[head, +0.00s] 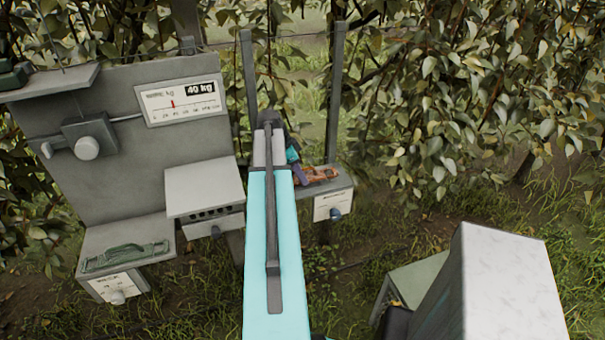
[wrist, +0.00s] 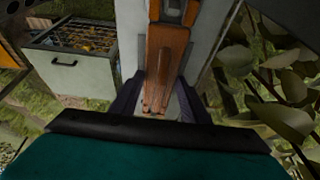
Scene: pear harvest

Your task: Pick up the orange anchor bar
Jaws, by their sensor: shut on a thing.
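The orange anchor bar (head: 320,174) lies at the small grey shelf (head: 334,191) right of my arm in the head view. In the wrist view the bar (wrist: 167,52) runs up the middle, with its near end between the two dark fingers. My gripper (wrist: 160,100) is shut on the bar. In the head view my gripper (head: 301,173) is partly hidden behind my arm, at the bar's left end. I cannot tell whether the bar still touches the shelf.
A grey panel with a 40 kg scale (head: 181,100) stands at left. A green handled piece (head: 125,255) lies on the lower left shelf. Leafy branches (head: 450,100) hang close on the right. A pale bin (wrist: 68,76) with yellowish contents shows in the wrist view.

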